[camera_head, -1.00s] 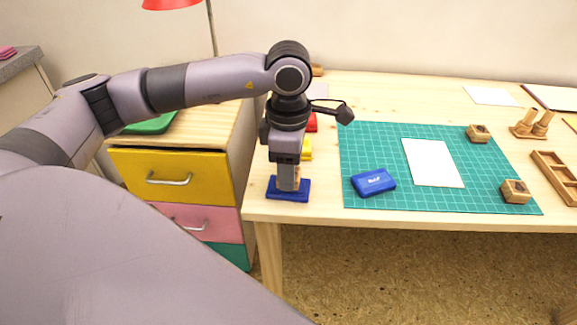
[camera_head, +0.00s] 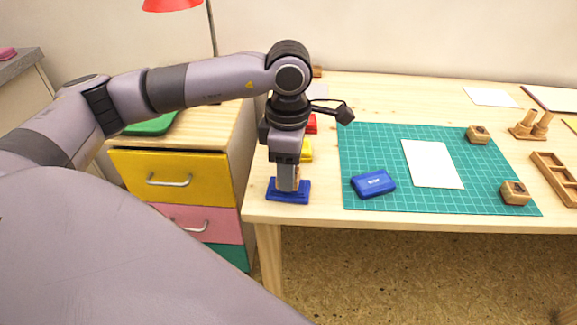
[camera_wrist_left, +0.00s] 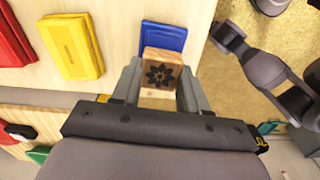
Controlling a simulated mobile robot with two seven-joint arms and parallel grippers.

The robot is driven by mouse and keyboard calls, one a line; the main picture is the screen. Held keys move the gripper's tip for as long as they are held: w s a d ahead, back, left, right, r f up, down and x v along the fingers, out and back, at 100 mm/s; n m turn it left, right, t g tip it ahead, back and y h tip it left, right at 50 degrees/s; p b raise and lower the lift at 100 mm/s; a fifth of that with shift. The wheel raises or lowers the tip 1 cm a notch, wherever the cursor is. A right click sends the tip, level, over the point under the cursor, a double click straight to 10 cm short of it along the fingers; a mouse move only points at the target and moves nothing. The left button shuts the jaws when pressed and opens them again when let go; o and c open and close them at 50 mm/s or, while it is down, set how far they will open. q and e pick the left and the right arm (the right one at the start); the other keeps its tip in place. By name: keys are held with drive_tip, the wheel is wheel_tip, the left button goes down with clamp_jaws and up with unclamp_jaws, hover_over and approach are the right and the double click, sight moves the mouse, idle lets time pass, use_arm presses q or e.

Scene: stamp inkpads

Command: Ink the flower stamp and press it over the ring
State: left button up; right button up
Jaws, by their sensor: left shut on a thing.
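My left gripper (camera_head: 288,182) points down and is shut on the flower stamp, a wooden block (camera_wrist_left: 161,75) with a dark flower picture on its top in the left wrist view. The stamp is at the open blue inkpad (camera_head: 291,196), near the table's front left corner. The blue inkpad also shows behind the block in the left wrist view (camera_wrist_left: 164,36). I cannot tell whether the stamp's underside touches the pad. A white paper sheet (camera_head: 432,163) lies on the green cutting mat (camera_head: 365,140). No ring can be made out on it.
A yellow inkpad (camera_wrist_left: 72,45) and a red inkpad (camera_wrist_left: 12,40) lie beside the blue one. A blue case (camera_head: 373,184) and two wooden blocks (camera_head: 478,134) (camera_head: 514,192) are on the mat. A wooden tray (camera_head: 556,172) stands at right.

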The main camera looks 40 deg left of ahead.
use_arm(q)
drive_tip(key=shift+r, duration=0.35)
drive_tip(key=shift+r+p, duration=1.9)
drive_tip(key=shift+r, duration=0.9)
